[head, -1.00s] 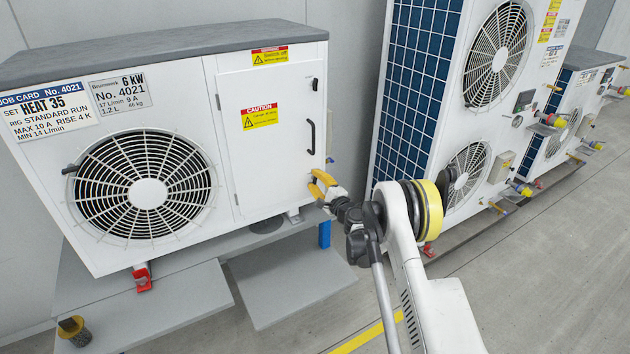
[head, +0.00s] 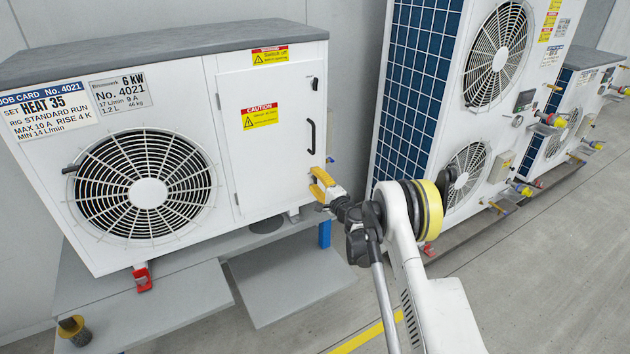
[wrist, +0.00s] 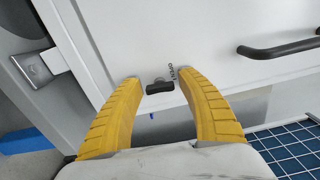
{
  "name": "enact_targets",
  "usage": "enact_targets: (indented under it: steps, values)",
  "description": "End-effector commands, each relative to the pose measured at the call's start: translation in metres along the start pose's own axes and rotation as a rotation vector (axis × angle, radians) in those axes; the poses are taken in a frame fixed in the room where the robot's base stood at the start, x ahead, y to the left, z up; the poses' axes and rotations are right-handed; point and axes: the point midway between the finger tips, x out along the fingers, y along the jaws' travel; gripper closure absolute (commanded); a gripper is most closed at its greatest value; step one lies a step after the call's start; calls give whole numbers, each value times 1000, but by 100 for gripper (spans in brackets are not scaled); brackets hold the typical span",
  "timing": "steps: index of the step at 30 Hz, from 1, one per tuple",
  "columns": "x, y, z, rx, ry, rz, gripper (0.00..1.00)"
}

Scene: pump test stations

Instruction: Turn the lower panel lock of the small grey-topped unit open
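The small grey-topped unit (head: 225,130) stands at the left in the head view, with its white panel (head: 262,160) closed. The lower panel lock (wrist: 160,87) shows in the wrist view as a small dark handle lying across the picture, beside a printed word OPEN. My gripper (wrist: 159,82) is open, its yellow fingertips one on each side of the lock. I cannot tell whether they touch it. In the head view my gripper (head: 321,182) is at the panel's lower right corner and hides the lock.
The panel's dark upper lock (head: 316,84) and handle (head: 311,137) are above my gripper. A taller unit with a blue coil (head: 408,85) stands close to the right. A grey step (head: 285,283) lies below. The floor at the front right is clear.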

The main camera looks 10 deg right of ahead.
Motion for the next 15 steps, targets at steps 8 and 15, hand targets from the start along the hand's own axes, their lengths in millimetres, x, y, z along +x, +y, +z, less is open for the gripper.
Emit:
enact_targets:
  steps: [8,15]
  values:
    - [0,0,0,0,0,0,44]
    - [-20,0,-1,0,2,0,44]
